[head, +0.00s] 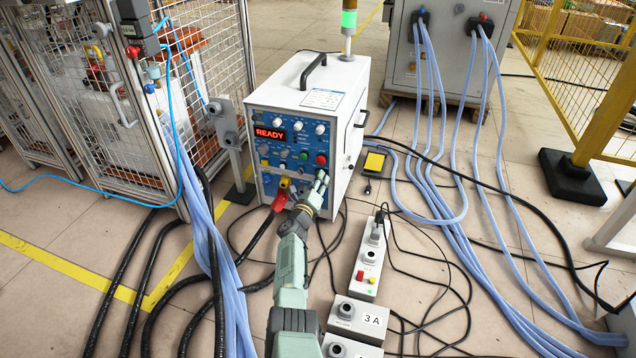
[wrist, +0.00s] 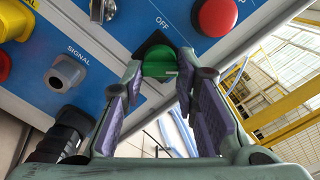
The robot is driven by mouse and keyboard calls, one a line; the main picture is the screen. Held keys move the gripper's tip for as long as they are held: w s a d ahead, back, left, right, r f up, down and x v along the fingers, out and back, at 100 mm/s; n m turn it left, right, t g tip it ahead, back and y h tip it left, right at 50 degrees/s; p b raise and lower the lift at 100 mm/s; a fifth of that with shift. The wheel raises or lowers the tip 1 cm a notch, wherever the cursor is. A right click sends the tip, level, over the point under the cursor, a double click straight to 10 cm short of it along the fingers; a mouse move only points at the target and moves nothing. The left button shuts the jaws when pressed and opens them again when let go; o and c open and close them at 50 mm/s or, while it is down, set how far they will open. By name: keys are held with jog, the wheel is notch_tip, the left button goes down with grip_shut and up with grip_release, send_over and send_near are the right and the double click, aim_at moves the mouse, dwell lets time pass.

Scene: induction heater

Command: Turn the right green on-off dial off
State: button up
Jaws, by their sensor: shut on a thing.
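The right green on-off dial (wrist: 159,62) sits on the blue front panel in the wrist view, below an "OFF" marking and beside a black pointed piece. My gripper (wrist: 160,78) has one finger on each side of the dial and is shut on it. In the head view my gripper (head: 322,177) reaches the lower right of the front of the white induction heater (head: 325,106), whose display (head: 270,133) reads READY. The dial is hidden behind my fingers in that view.
A red button (wrist: 214,16) is close to the right finger.

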grip_shut()
jog(key=shift+r+n+p, duration=0.15)
jog(key=shift+n+p, duration=0.15)
jog(key=shift+n, duration=4.2)
jog(key=shift+r+n+p, duration=0.15)
jog(key=shift+n+p, duration=0.1)
jog(key=shift+n, duration=4.25)
